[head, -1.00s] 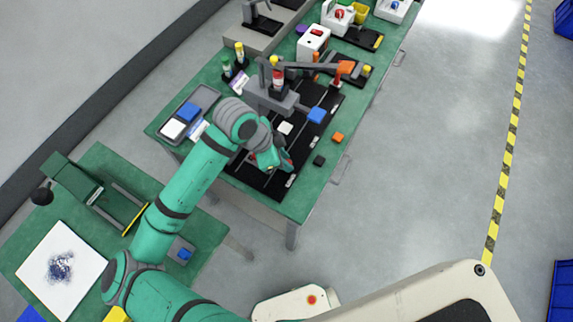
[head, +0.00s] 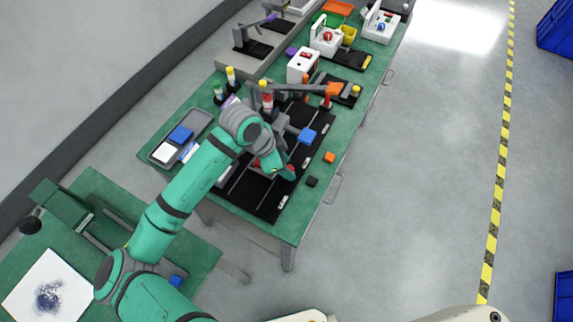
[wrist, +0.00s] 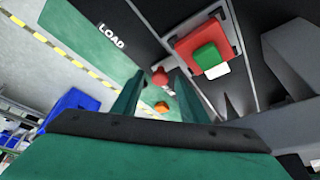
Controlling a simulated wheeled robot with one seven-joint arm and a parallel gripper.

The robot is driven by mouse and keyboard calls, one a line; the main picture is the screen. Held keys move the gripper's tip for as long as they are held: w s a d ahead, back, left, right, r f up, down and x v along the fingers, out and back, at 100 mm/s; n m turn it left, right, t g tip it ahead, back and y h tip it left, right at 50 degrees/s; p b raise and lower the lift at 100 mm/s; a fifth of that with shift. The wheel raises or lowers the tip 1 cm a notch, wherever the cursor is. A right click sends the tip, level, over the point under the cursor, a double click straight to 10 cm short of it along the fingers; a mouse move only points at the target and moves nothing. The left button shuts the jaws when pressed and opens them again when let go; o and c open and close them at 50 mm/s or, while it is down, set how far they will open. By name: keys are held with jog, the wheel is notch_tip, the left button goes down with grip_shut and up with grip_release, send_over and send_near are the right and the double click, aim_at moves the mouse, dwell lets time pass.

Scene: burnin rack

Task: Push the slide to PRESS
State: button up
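The slide (wrist: 228,32) is a red carriage on a black track in the wrist view, with a green and white piece on top. A round red knob (wrist: 158,78) shows beyond my fingertips; I cannot tell whether they touch it. In the head view my gripper (head: 280,168) is low over the black tracks and mostly hides the slide. No PRESS label is readable.
A grey press-like fixture with a blue block (head: 307,135) stands over the tracks. An orange cube (head: 329,157) and a black cube (head: 312,181) lie near the right bench edge. A tray (head: 203,120) with blue and white blocks is at left. The floor (head: 420,180) at right is clear.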

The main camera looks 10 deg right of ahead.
jog(key=v, duration=1)
jog(key=shift+r, duration=0.4)
jog(key=shift+a, duration=0.15)
jog(key=shift+c, duration=0.6)
